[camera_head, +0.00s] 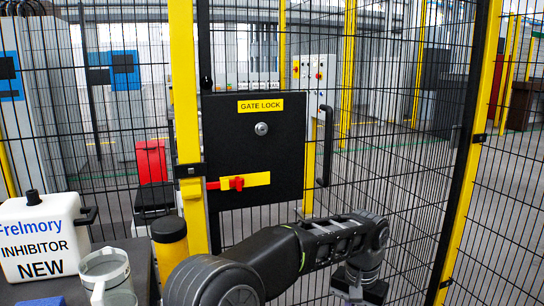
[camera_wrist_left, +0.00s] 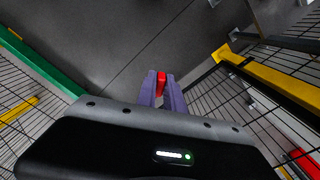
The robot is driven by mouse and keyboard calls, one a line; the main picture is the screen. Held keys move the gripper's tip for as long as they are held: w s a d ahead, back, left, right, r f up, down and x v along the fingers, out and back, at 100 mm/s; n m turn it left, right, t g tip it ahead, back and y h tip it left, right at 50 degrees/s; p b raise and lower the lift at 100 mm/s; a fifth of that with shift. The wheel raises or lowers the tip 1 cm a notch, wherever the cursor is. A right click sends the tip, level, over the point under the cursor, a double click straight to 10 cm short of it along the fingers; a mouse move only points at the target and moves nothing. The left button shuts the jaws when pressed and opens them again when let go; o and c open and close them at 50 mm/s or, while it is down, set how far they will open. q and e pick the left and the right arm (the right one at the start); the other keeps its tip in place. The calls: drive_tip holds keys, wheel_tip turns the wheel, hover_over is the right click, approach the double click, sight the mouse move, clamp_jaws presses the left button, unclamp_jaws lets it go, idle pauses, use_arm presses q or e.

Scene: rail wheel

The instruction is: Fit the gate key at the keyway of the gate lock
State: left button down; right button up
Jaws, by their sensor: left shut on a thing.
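The gate lock (camera_head: 225,150) is a black box on the gate in the middle of the head view, under a yellow GATE LOCK label. Its round silver keyway (camera_head: 261,128) shows on the front, with nothing in it. My left gripper (camera_wrist_left: 161,76) shows in the left wrist view, its two purple fingers shut on a small red piece, which I take as the gate key (camera_wrist_left: 160,86). The rest of the key is hidden. The fingers do not show in the head view. My right gripper is not in view.
A red handle (camera_head: 237,183) on a yellow plate sits low on the lock box. A black pull handle (camera_head: 325,147) stands to its right. Black mesh fence surrounds it. A white bottle (camera_head: 40,240), a clear jug (camera_head: 108,275) and a yellow container (camera_head: 170,245) stand at lower left.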

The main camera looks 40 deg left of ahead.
use_arm(q)
drive_tip(key=w+a+r+m+t+y+p, duration=0.1)
drive_tip(key=w+a+r+y+p, duration=0.2)
drive_tip(key=a+r, duration=0.45)
drive_tip(key=w+a+r+m+t+y+p, duration=0.15)
drive_tip(key=a+r+y, duration=0.35)
drive_tip(key=a, duration=0.6)
drive_tip(key=w+a+r+m+t+y+p, duration=0.1)
drive_tip(key=a+r+m+t+y+p, duration=0.1)
drive_tip(key=r, duration=1)
drive_tip(key=w+a+r+m+t+y+p, duration=0.2)
drive_tip(key=a+r+t, duration=0.4)
drive_tip(key=r, duration=0.5)
drive_tip(key=y+p, duration=0.1)
drive_tip(key=y, duration=0.1)
drive_tip(key=shift+w+a+r+y+p, duration=0.3)
drive_tip(key=shift+r+y+p, duration=0.1)
drive_tip(key=shift+m, duration=0.25)
